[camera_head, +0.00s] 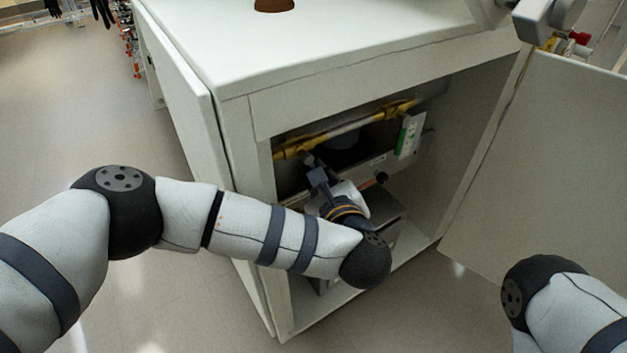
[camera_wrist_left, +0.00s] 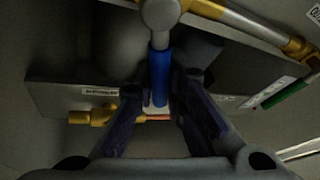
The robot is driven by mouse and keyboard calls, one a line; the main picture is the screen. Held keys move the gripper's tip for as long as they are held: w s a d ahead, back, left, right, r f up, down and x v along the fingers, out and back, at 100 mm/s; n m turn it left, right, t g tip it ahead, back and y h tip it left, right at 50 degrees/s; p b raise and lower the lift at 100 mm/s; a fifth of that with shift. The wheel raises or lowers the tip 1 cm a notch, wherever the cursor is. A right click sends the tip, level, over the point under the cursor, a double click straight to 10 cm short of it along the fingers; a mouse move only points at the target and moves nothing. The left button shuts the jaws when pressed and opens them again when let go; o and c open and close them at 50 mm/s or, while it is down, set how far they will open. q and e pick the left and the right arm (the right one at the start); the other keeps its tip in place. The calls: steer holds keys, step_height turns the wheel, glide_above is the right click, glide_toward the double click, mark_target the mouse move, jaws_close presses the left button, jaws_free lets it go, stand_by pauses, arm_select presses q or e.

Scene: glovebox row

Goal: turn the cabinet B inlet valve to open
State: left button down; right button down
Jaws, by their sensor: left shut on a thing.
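The open cabinet (camera_head: 240,150) holds a yellow pipe run (camera_head: 350,126) under its top. In the left wrist view, a blue valve handle (camera_wrist_left: 160,72) hangs from a round grey hub (camera_wrist_left: 160,12) beside the yellow pipe (camera_wrist_left: 250,22). My left gripper (camera_head: 316,172) reaches inside the cabinet. It also shows in the left wrist view (camera_wrist_left: 160,92), shut on the lower part of the blue handle. In the head view my gripper and arm hide the handle. My right arm enters at the lower right; its gripper is out of view.
The cabinet door (camera_head: 540,165) stands open at the right. A green and white tag (camera_head: 409,135) hangs at the pipe's right end. A grey box (camera_wrist_left: 60,105) with a brass fitting (camera_wrist_left: 98,116) and a red-orange lever (camera_wrist_left: 158,117) lies behind my fingers. The floor in front is clear.

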arm_select(q)
steer(key=shift+w+d+r+n+t+h+b, duration=0.25)
steer(key=shift+d+n+t+b, duration=0.3)
steer(key=shift+n, duration=0.35)
steer(key=shift+w, duration=0.1)
steer(key=c, duration=1.6)
jaws_free()
steer(key=shift+c, duration=0.2)
